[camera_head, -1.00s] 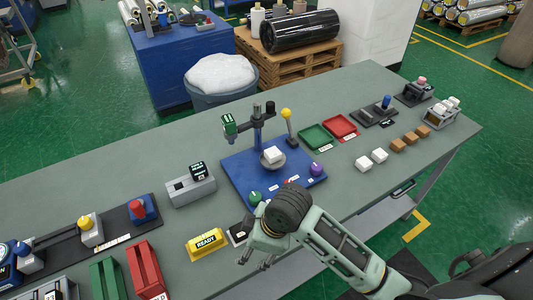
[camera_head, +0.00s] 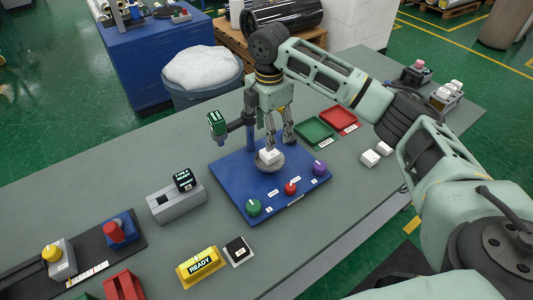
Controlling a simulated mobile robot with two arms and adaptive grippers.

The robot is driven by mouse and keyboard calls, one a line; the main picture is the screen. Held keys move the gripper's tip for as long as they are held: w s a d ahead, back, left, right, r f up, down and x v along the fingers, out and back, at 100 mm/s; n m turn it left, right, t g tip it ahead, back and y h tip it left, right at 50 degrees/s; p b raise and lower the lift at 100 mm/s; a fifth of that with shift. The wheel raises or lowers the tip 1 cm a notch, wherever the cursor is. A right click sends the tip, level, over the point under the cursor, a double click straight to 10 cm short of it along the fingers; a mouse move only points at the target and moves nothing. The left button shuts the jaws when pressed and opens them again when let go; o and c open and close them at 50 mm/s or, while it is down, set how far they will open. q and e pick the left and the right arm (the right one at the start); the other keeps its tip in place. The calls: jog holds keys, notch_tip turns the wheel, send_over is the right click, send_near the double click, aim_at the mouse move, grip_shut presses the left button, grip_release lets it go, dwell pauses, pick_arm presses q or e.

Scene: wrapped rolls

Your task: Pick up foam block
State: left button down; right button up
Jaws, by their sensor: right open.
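A white foam block (camera_head: 269,156) sits on the round grey plate (camera_head: 277,166) of the blue test stand (camera_head: 240,184). My right gripper (camera_head: 280,142) points down just above the block, open, with its fingers around and slightly to the right of the block's top. I cannot tell whether a finger touches the block. Two more white blocks (camera_head: 370,158) lie on the table to the right of the stand. My left gripper is not in view.
A green tray (camera_head: 314,130) and a red tray (camera_head: 339,118) lie right of the stand. Green, red and purple knobs (camera_head: 319,167) line its front edge. A yellow READY sign (camera_head: 198,267) and a grey holder (camera_head: 176,203) stand to the left. Bare table (camera_head: 330,215) lies in front.

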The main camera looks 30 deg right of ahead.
aim_at(270, 155)
jog(key=f+p, duration=0.1)
jog(key=f, duration=0.1)
jog(key=f+p, duration=0.1)
jog(key=f, duration=0.4)
jog(key=shift+s+f+p, duration=0.15)
jog(key=shift+s+p, duration=0.2)
jog(key=shift+p, duration=0.05)
jog(key=shift+c, duration=0.4)
jog(key=shift+c, duration=1)
jog(key=c, duration=0.7)
